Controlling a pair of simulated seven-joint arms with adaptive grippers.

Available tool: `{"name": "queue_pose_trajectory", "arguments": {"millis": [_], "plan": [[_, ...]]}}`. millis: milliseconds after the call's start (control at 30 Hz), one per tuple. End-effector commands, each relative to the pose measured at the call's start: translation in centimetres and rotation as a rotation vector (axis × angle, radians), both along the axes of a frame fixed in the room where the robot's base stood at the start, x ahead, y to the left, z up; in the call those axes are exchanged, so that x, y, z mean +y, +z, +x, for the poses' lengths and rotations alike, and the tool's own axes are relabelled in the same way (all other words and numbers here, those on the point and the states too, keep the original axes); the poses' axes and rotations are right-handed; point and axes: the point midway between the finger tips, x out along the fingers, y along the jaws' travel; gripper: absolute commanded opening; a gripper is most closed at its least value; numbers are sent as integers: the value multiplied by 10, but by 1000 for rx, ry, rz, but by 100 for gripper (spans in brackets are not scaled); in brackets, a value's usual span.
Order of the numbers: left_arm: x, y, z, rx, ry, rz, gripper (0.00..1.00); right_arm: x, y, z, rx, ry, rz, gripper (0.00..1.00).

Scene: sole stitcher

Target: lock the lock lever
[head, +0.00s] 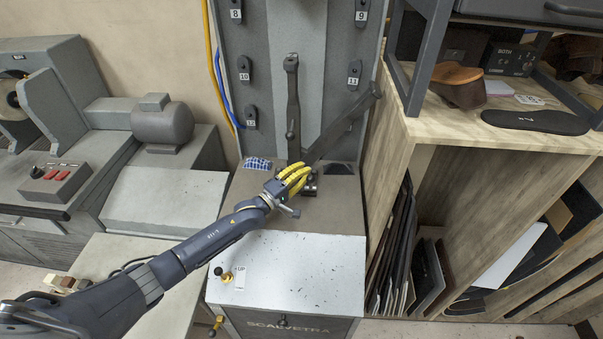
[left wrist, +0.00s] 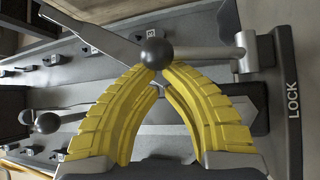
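The lock lever shows in the left wrist view as a dark ball knob (left wrist: 157,53) on a grey metal rod that runs right to a bracket beside the word LOCK (left wrist: 293,87). My left gripper (head: 303,172) reaches over the machine's grey top in the head view. In the left wrist view its yellow fingers (left wrist: 157,70) come together at the knob and touch it from both sides. In the head view the fingers hide most of the lever. My right gripper is in neither view.
Two long dark arms, one upright (head: 292,100) and one slanted (head: 345,122), rise behind the gripper. A blue-and-white patterned item (head: 257,164) lies to its left. A wooden shelf (head: 425,125) stands close on the right. The machine's front top (head: 290,258) is mostly clear.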

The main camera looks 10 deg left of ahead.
Motion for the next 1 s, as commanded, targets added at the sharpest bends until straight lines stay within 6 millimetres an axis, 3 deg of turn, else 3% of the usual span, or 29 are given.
{"name": "queue_pose_trajectory", "arguments": {"millis": [1000], "plan": [[-2,-4,-15,-125,-1,20,0,0,0,0,0,0,0,48]]}}
